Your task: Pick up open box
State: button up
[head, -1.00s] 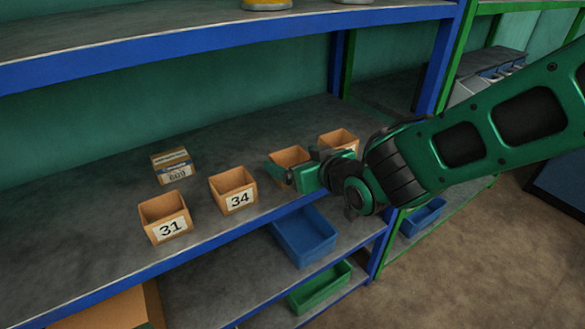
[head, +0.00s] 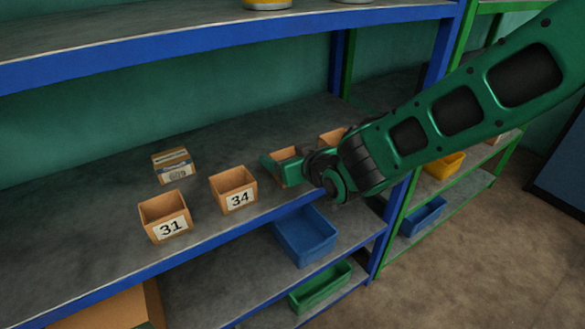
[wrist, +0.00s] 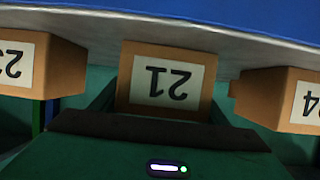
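Several small open-topped cardboard boxes stand in a row on the grey shelf. The box labelled 21 (wrist: 165,85) is upside down in the centre of the wrist view. In the head view this box (head: 289,152) is partly hidden by my gripper (head: 282,163). My gripper (wrist: 165,104) is open, with its green fingers apart on either side of box 21. Whether they touch it I cannot tell. The open boxes 31 (head: 165,216) and 34 (head: 234,189) stand to the left. Another open box (head: 331,138) is farther right, partly behind my arm.
A closed, taped box (head: 173,165) stands behind box 31. A blue-edged upper shelf (head: 240,42) hangs above. A blue bin (head: 306,236) and a green bin (head: 320,287) sit on lower levels. Neighbouring boxes flank my gripper closely.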

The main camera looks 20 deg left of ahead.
jog(key=c, duration=0.5)
jog(key=shift+o, duration=0.2)
jog(key=shift+r, duration=0.1)
